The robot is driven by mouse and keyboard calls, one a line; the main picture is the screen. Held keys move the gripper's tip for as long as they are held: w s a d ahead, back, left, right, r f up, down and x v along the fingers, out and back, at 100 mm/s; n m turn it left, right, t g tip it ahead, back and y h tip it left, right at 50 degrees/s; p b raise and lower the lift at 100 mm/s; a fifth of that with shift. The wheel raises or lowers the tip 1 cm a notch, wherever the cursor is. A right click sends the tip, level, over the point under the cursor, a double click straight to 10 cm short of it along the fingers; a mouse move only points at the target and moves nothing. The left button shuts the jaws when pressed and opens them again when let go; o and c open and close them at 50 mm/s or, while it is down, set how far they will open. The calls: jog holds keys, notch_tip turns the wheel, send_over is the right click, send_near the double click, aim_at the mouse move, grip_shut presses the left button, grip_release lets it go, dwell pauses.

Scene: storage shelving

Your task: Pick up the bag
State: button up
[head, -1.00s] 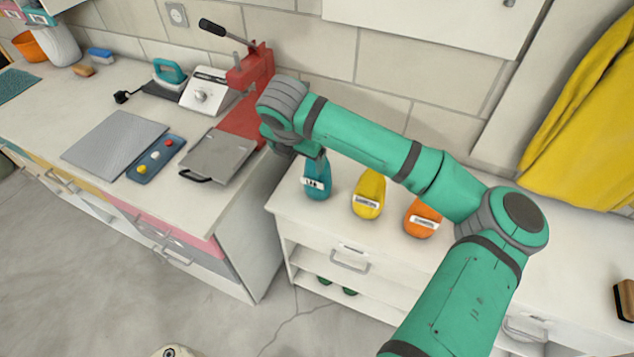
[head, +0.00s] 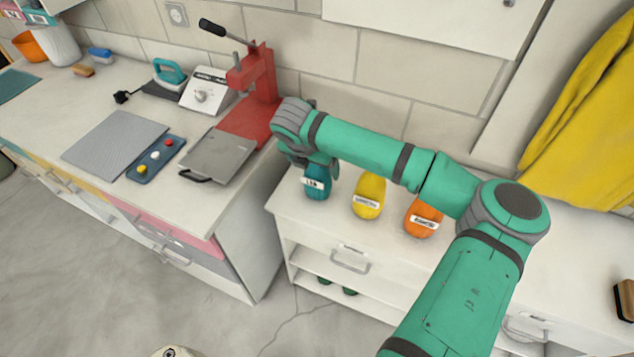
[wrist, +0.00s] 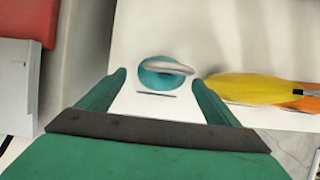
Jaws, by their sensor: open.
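Three small labelled bags stand on the white counter in the head view: a teal one (head: 317,184), a yellow one (head: 368,196) and an orange one (head: 423,217). My gripper (head: 312,160) is at the teal bag and hides its upper part. In the wrist view, my gripper's two green fingers (wrist: 160,78) are spread open, with the teal bag (wrist: 158,78) between and just beyond their tips. The yellow bag (wrist: 252,88) lies right of the right finger, with part of the orange bag (wrist: 306,101) behind it. Whether the fingers touch the teal bag cannot be told.
A red press (head: 256,92) stands on the higher counter to the left, close to my wrist. A grey plate (head: 218,156) lies in front of it. A tiled wall is behind the bags, and a yellow cloth (head: 590,120) hangs at the right.

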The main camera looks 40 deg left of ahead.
jog(key=shift+x, duration=1.05)
jog(key=c, duration=1.9)
jog(key=shift+r, duration=0.1)
jog(key=shift+c, duration=0.2)
